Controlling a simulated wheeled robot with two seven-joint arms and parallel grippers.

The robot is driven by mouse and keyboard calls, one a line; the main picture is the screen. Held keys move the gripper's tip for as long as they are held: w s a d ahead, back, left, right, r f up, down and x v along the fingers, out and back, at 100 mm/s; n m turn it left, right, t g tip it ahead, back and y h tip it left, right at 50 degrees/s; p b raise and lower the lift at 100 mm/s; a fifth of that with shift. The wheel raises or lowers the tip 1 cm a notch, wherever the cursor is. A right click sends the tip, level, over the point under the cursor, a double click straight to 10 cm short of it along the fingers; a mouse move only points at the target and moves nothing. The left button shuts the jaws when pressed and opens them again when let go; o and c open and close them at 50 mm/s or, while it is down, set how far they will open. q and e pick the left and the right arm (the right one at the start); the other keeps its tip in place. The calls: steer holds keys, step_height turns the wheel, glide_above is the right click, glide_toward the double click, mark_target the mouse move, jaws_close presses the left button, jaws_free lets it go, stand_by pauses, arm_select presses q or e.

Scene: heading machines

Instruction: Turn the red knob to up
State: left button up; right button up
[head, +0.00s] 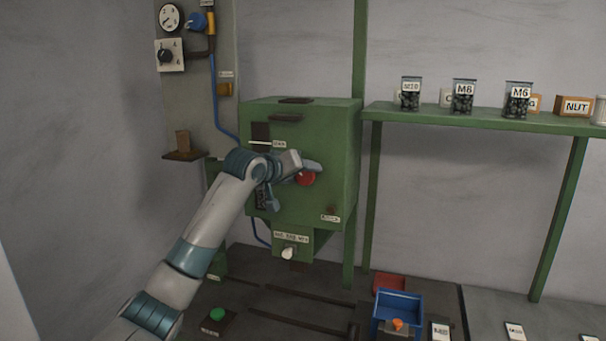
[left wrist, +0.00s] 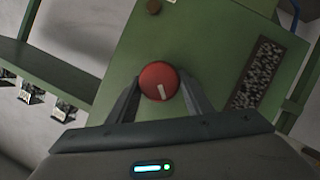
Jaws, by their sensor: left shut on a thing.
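The red knob (head: 306,179) sits on the front of the green machine box (head: 335,125). In the left wrist view the knob (left wrist: 158,81) is round, with a white mark that points towards the bottom of that picture, slightly right. My left gripper (head: 297,186) is shut on the red knob, with one finger on either side. In the head view the gripper and wrist cover part of the knob, and its mark cannot be made out. My right gripper is not in view.
A labelled white knob (head: 288,253) is below the box. A green button (head: 217,314) and a blue bin (head: 397,308) are on the bench. A shelf (head: 470,122) with fastener containers is at right. A gauge panel (head: 190,90) is at left.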

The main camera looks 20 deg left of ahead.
arm_select(q)
steer(key=m+y, duration=0.1)
steer(key=m, duration=0.1)
steer(key=m+y, duration=0.1)
steer(key=shift+d+m+y, duration=0.25)
steer(key=shift+m+y, duration=0.05)
steer(key=shift+m, duration=0.1)
steer(key=shift+f+m+y, duration=0.1)
steer(key=shift+m+y, duration=0.8)
steer(key=shift+m, duration=0.1)
steer(key=o, duration=1)
steer(key=shift+s, duration=0.15)
